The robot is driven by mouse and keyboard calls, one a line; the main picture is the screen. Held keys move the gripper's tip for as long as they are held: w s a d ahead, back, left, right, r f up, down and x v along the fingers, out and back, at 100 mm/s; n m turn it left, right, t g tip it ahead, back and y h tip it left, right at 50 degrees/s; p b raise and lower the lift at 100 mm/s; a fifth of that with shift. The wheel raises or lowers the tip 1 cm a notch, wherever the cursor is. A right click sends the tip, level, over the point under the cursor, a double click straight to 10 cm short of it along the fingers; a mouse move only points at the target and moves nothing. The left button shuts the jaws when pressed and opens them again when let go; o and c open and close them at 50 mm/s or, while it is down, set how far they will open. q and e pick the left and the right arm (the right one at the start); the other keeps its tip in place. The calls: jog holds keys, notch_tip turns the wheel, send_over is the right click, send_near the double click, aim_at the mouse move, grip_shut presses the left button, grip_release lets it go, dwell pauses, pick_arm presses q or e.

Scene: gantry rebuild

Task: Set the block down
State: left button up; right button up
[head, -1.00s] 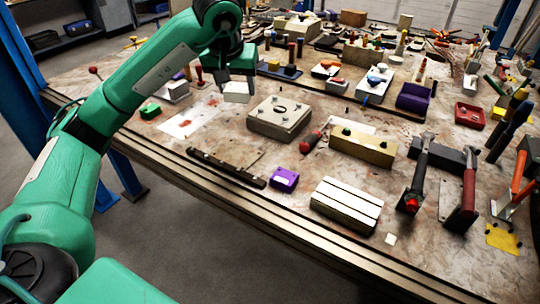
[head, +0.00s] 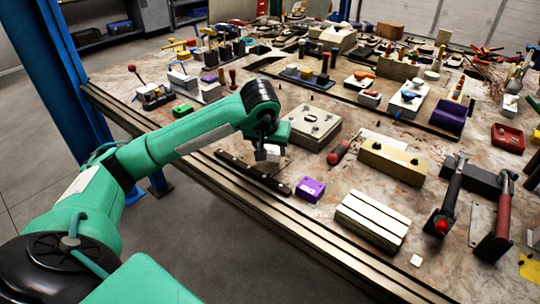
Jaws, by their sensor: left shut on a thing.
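My left gripper (head: 268,153) points down over the near part of the workbench, just in front of a square beige plate with holes (head: 313,126). It is shut on a small white block (head: 273,152), which shows between and beside the fingers. The block is close above a dark slotted bar (head: 252,173); I cannot tell whether it touches anything below. My right gripper is not in view.
A purple block (head: 310,189) lies right of the dark bar. A grooved pale block (head: 372,220), a screwdriver (head: 339,153) and a tan bar (head: 394,163) lie further right. The workbench (head: 290,220) has small bare patches between them.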

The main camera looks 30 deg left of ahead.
aim_at(269, 152)
pick_arm(q)
notch_tip(269, 152, down, 3)
jog(key=shift+r, duration=0.2)
jog(key=shift+f, duration=0.3)
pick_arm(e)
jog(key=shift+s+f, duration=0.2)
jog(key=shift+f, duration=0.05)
pick_arm(q)
jog(key=o, duration=1)
jog(key=shift+f, duration=0.1)
jog(key=shift+o, duration=0.2)
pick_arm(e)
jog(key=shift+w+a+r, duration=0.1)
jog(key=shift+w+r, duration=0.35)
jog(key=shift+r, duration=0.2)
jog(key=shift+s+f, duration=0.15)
